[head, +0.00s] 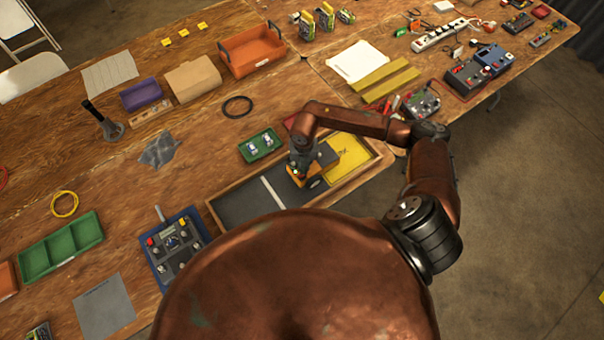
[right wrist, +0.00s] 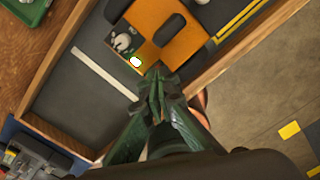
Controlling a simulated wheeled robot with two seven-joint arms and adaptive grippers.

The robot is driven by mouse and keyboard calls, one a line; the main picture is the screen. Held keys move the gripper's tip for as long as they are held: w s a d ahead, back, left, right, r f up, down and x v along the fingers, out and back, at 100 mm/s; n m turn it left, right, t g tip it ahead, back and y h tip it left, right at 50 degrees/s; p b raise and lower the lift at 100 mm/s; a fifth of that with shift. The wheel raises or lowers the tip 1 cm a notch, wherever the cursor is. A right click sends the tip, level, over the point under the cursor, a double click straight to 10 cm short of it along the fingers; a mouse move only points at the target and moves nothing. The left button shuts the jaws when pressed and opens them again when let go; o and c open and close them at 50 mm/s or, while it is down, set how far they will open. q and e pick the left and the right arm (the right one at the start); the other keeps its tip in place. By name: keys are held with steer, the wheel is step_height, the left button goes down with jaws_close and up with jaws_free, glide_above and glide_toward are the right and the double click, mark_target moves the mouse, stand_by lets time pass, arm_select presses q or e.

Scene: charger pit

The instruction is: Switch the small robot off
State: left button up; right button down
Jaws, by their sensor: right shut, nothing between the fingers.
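The small robot (head: 326,158) stands in a wooden-framed pit (head: 238,222) in the head view, partly hidden by my right arm. In the right wrist view its orange body (right wrist: 190,46) has dark wheels, a dark panel with a round grey knob (right wrist: 122,42), and a small bright white spot with a green edge (right wrist: 135,62). My right gripper (right wrist: 156,82) is shut and empty. Its tips are at the small robot's near edge, just below the bright spot in the picture; I cannot tell whether they touch it. My left gripper is not in view.
A white line (head: 273,193) crosses the dark pit floor, and a yellow area (head: 350,158) lies at its right end. A control box (head: 176,243) with a lever stands left of the pit. A green tray (head: 261,145) sits behind the pit.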

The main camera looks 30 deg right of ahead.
steer(key=shift+f+b, duration=0.6)
steer(key=shift+f, duration=0.3)
steer(key=shift+r, duration=0.15)
steer(key=shift+r+p, duration=2.4)
steer(key=shift+r, duration=1.05)
